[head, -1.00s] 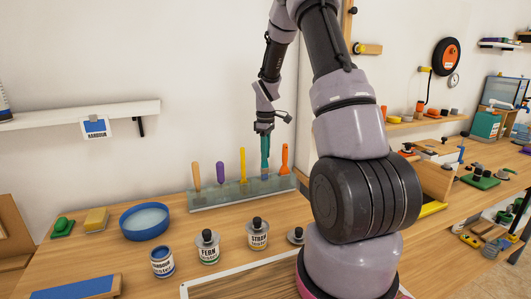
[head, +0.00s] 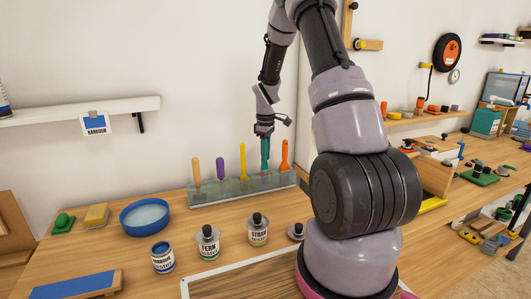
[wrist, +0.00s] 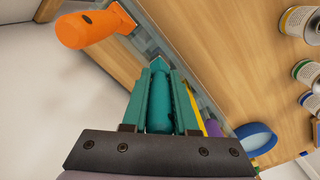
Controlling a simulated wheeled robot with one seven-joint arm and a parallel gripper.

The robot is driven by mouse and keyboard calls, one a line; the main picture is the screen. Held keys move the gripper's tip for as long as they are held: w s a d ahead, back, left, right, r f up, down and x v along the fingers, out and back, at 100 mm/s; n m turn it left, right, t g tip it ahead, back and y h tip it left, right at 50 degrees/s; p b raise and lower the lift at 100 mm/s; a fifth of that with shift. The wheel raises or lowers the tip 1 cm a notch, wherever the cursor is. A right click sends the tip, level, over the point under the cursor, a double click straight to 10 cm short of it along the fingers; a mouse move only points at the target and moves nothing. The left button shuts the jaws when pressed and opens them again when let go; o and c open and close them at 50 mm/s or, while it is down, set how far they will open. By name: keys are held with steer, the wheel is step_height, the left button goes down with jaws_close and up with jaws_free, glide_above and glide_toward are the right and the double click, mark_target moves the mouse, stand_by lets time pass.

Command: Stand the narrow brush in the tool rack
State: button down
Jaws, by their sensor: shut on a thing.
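My gripper (head: 264,140) is above the tool rack (head: 230,194), a clear, greyish holder against the back wall. It is shut on a teal handle (wrist: 159,105), apparently the narrow brush, which also shows in the head view (head: 265,157). The handle is roughly upright at the rack, between a yellow handle (head: 243,160) and an orange one (head: 284,154). Its lower end is hidden in the wrist view, and I cannot tell whether it is fully seated.
A wall shelf (head: 70,115) hangs at left.

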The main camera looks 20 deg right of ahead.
steer(key=shift+f, duration=1)
steer(key=c, duration=0.6)
jaws_free()
steer(key=shift+r, duration=0.1)
step_height(320, 180, up, 11)
steer(key=shift+f, duration=0.2)
steer(key=shift+r, duration=0.1)
